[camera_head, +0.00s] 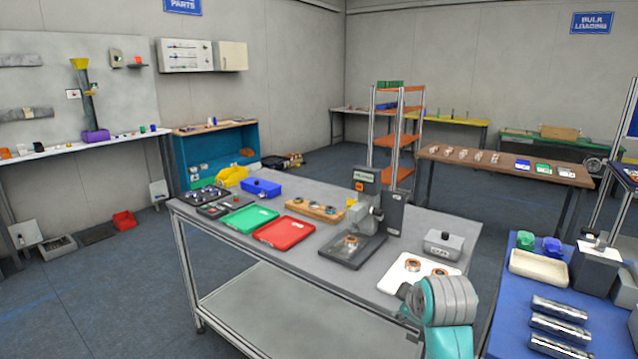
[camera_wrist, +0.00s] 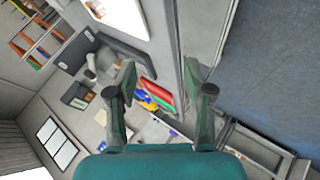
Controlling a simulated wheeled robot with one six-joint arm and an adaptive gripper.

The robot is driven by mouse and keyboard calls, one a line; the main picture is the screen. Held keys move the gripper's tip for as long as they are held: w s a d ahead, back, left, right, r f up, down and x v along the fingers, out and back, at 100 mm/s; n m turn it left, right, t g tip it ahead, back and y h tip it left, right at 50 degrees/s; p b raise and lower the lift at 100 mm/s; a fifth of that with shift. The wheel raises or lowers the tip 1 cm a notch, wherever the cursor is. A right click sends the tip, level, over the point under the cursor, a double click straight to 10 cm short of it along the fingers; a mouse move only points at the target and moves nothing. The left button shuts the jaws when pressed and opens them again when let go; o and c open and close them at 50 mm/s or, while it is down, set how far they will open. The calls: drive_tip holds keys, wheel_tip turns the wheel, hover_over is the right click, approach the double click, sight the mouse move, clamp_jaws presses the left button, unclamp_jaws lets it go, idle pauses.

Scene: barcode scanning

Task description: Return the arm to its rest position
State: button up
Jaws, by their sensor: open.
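My arm's grey and teal end shows at the lower right of the head view, in front of the workbench's near right corner. The fingers are hard to make out there. In the wrist view my gripper (camera_wrist: 160,95) is open, with its two fingers spread apart and nothing between them. Part of a room with shelves and benches shows beyond the fingers, at a strong tilt.
The grey workbench (camera_head: 255,290) carries a green tray (camera_head: 248,219), a red tray (camera_head: 284,232), a press (camera_head: 368,205) and a white plate (camera_head: 402,272) with ring parts. A blue table (camera_head: 510,335) with metal cylinders (camera_head: 560,308) stands at right.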

drive_tip(key=s+f+m+t, duration=0.1)
drive_tip(key=s+f, duration=0.4)
drive_tip(key=f, duration=0.3)
drive_tip(key=s+f+m, duration=0.2)
drive_tip(key=s+f, duration=0.3)
drive_tip(key=f, duration=0.3)
drive_tip(key=s+f+m+t, duration=0.1)
drive_tip(key=s+f, duration=0.3)
drive_tip(key=s, duration=0.3)
drive_tip(key=s+f+m+t, duration=0.1)
drive_tip(key=s+f, duration=0.3)
drive_tip(key=s, duration=0.4)
drive_tip(key=s+m+t, duration=0.1)
drive_tip(key=s+m, duration=0.2)
drive_tip(key=s, duration=1.2)
drive_tip(key=s+r+m, duration=0.1)
drive_tip(key=s+r, duration=0.4)
drive_tip(key=s, duration=0.3)
drive_tip(key=s+a+r+m+t, duration=0.1)
drive_tip(key=s+r, duration=0.4)
drive_tip(key=s, duration=0.2)
drive_tip(key=shift+s+m+t, duration=0.3)
drive_tip(key=shift+s+m, duration=0.05)
drive_tip(key=shift+m, duration=0.05)
